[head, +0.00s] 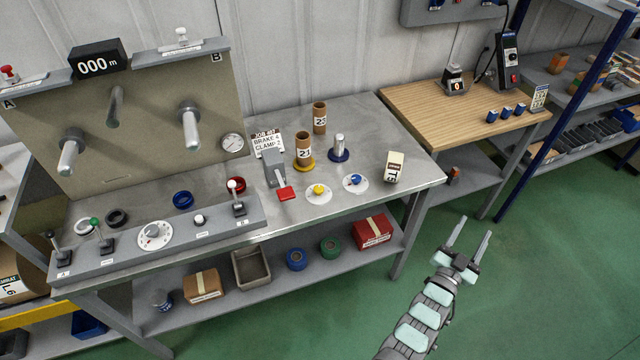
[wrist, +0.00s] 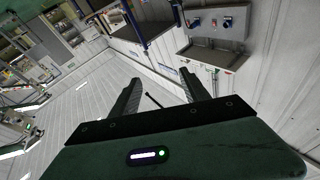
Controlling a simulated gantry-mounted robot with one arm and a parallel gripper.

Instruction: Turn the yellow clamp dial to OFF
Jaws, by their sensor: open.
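The yellow clamp dial (head: 319,190) sits on a round white plate on the metal bench top, near its front edge. The way its pointer faces is too small to read. A similar blue dial (head: 355,180) is just to its right. My gripper (head: 472,238) is open and empty, in front of the bench and to its right, well apart from the dial. In the wrist view my gripper's two fingers (wrist: 154,85) are spread with nothing between them, and neither dial can be made out there.
A red paddle lever (head: 286,193) is left of the yellow dial. A small labelled box (head: 394,167) stands right of the blue dial. Brown numbered tubes (head: 304,148) stand behind. A control strip (head: 160,245) runs along the bench's front left. The green floor around my gripper is clear.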

